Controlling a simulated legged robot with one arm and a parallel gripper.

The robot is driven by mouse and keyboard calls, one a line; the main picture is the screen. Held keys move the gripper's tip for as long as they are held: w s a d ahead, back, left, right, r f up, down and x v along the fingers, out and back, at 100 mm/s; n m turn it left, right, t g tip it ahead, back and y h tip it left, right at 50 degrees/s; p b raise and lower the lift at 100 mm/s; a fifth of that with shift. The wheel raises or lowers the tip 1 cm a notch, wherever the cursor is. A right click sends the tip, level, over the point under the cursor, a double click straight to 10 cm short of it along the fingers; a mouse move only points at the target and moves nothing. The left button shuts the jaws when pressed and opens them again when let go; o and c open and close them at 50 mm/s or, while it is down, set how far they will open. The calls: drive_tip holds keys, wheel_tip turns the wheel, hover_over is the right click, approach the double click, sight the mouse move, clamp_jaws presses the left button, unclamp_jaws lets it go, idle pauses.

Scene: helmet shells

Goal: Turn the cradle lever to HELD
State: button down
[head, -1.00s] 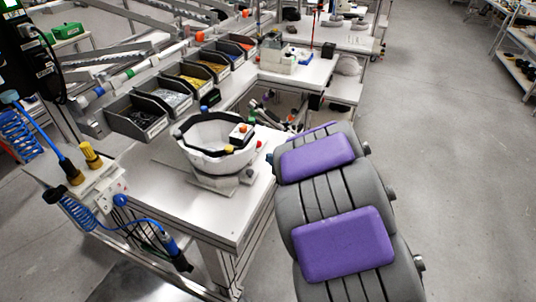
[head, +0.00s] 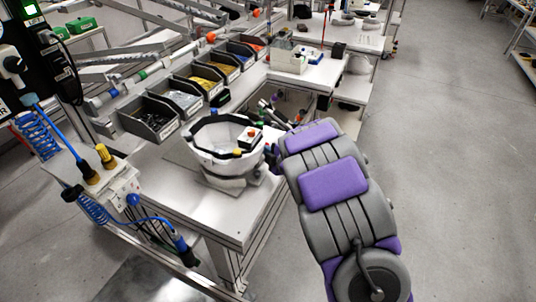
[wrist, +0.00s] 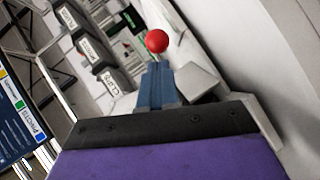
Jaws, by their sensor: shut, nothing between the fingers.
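The cradle lever's red ball knob (wrist: 157,41) shows in the wrist view, just beyond the fingertips of my gripper (wrist: 157,66). The blue-grey fingers are together and empty. I cannot tell whether they touch the lever, and its stem is mostly hidden behind them. In the head view the white helmet shell (head: 205,160) with a dark rim sits on the cradle (head: 228,186) on the bench. No HELD marking is readable.
Grey parts bins (head: 150,119) line the bench behind. The bench top (head: 175,193) is clear at front left. Blue coiled hoses (head: 38,135) hang at the left.

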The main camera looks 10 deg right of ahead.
drive_tip(key=shift+w+d+f, duration=0.15)
drive_tip(key=shift+w+f, duration=0.2)
drive_tip(key=shift+w, duration=0.2)
